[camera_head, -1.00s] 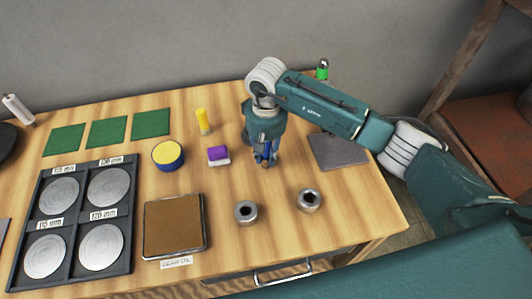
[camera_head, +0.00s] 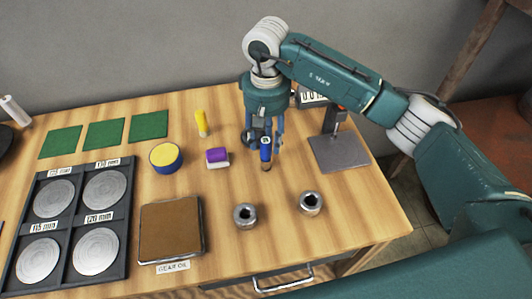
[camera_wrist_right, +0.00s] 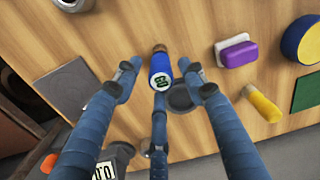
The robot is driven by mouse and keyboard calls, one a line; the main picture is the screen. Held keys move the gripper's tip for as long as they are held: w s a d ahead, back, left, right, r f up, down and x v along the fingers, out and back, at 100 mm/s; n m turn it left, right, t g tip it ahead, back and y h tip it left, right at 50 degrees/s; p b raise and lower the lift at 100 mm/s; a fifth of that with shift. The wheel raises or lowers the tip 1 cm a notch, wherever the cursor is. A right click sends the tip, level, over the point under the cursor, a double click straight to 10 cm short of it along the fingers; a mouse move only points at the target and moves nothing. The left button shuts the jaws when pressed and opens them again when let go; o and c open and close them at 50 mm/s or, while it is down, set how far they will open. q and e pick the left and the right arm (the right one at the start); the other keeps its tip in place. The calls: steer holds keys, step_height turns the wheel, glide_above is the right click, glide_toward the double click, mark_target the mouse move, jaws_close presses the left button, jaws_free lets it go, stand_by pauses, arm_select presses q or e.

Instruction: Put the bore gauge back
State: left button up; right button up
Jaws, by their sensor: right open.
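The bore gauge (camera_head: 266,149) is a slim blue tool with a brown tip. In the right wrist view it (camera_wrist_right: 160,68) shows a small digital display. It stands roughly upright, tip toward the table; I cannot tell whether the tip touches the wood. My right gripper (camera_head: 265,138) points down over the table with its fingers spread around the gauge. In the wrist view the right gripper (camera_wrist_right: 162,78) is open, with gaps visible beside the gauge. A dark round holder (camera_wrist_right: 180,97) is beside the gauge, partly hidden by the fingers. My left gripper is not in view.
Two metal rings (camera_head: 245,215) (camera_head: 311,202) stand in front. A grey plate stand (camera_head: 340,153) with a display (camera_head: 314,97) is at right. Bare wood lies around the rings.

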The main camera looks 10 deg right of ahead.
step_height(320, 180, up, 4)
steer(key=shift+r+b, duration=0.1)
steer(key=shift+b, duration=0.25)
